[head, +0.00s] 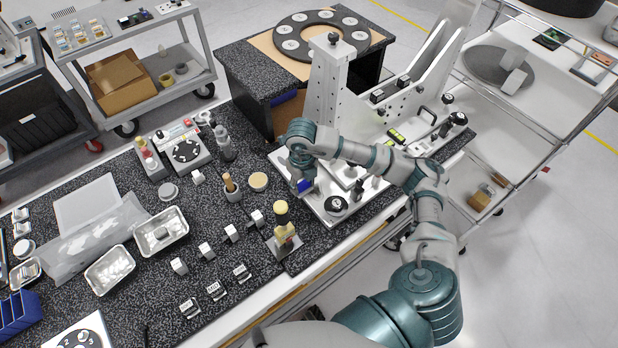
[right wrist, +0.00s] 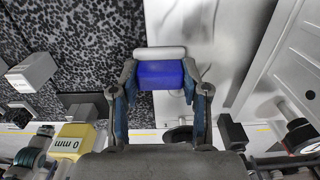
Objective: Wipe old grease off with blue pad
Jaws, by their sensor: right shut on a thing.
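My right gripper (head: 301,174) points down over the left part of the pale metal fixture base (head: 315,206). It is shut on the blue pad (head: 305,186). In the right wrist view the blue pad (right wrist: 161,75) sits between the two fingertips, with a pale rounded strip along its far edge. The pad is close to the plate's edge beside the speckled worktop; I cannot tell whether it touches the surface. I cannot make out any grease. My left gripper is in neither view.
A tall bracket (head: 327,85) rises from the fixture behind my gripper. A black knob (head: 336,205) stands on the base nearby. A yellow-topped block (head: 283,232), a wooden-handled tool in a cup (head: 231,187) and a round tan-topped disc (head: 258,182) stand left on the speckled worktop.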

